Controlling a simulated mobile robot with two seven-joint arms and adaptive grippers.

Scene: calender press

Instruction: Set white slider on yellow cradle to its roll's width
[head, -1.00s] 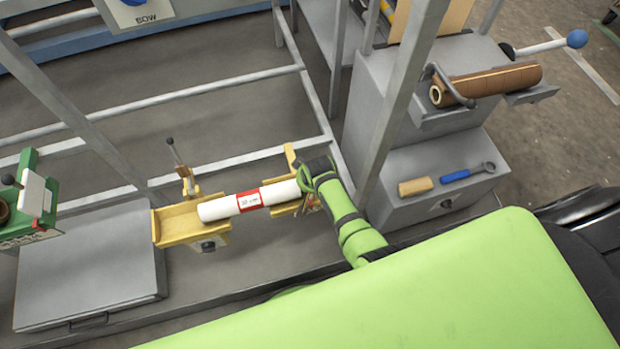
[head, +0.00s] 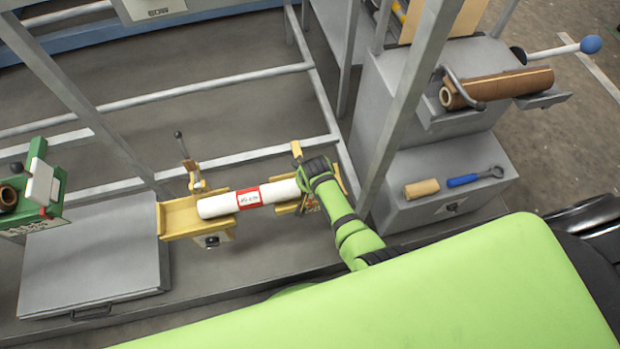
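The yellow cradle (head: 180,217) stands at the middle left. A white roll (head: 218,206) with a red-edged label (head: 250,197) lies across it. The cradle's right end, with a yellow upright (head: 296,150), shows beyond the roll's right end. My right gripper (head: 316,170), dark at the end of a green arm, is at that right end, over or touching the cradle there. It hides part of the roll's end and the cradle. I cannot make out a white slider on the yellow cradle or whether the fingers are closed on anything. My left gripper is out of view.
A green cradle (head: 45,214) with a white piece (head: 41,184) and a brown roll stands at the far left. Grey frame posts stand near the arm.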

